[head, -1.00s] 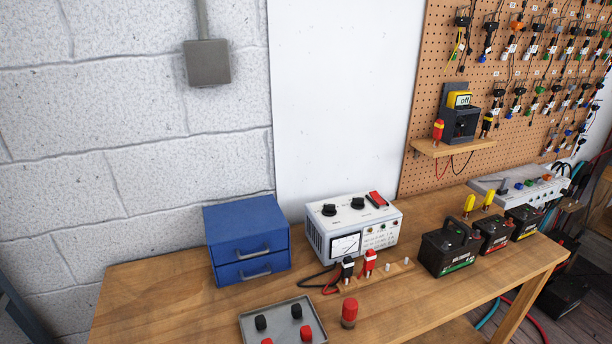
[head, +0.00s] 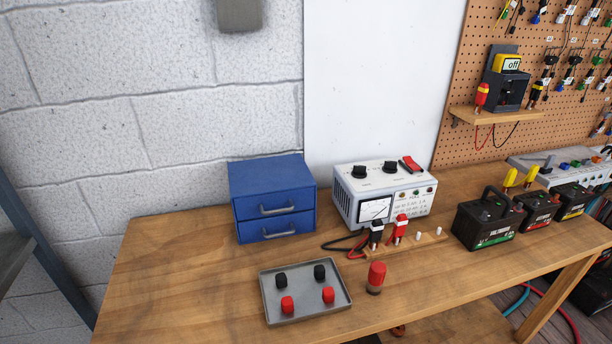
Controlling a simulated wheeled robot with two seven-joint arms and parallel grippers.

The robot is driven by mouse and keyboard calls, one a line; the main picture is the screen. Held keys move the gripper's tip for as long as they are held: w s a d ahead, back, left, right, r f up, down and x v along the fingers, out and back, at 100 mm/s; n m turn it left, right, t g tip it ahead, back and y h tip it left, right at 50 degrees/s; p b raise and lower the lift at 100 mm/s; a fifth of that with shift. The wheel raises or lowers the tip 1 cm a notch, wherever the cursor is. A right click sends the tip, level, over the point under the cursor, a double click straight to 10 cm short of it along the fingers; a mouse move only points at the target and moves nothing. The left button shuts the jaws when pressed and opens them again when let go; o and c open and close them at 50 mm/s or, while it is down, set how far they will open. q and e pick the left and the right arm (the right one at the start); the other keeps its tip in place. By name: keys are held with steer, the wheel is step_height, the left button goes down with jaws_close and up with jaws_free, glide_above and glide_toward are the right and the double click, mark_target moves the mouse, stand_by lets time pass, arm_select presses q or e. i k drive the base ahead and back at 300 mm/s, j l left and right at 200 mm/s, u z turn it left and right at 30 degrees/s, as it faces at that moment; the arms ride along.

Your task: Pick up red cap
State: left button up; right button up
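Two red caps lie in a shallow grey metal tray (head: 304,314) near the front of the wooden bench: a left red cap (head: 287,305) and a right red cap (head: 328,295). Two black caps, a left one (head: 281,280) and a right one (head: 319,272), sit behind them in the same tray. A larger red-topped cylinder (head: 376,276) with a dark lower part stands upright on the bench just right of the tray. Neither of my grippers shows in the head view.
A blue two-drawer cabinet (head: 272,193) and a white meter unit (head: 384,192) stand behind the tray. Black and red clamps (head: 400,229) sit on a wooden strip in front of the meter. Several batteries (head: 487,220) stand at the right. The bench left of the tray is clear.

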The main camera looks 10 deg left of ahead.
mark_target(328, 293)
steer(key=i+l+u, duration=0.35)
steer(key=l+u, duration=0.2)
steer(key=i+l+u, duration=0.1)
steer(key=l+u, duration=0.15)
steer(key=l, duration=0.15)
steer(key=i+l+u, duration=0.1)
steer(key=l+u, duration=0.45)
steer(key=l, duration=0.2)
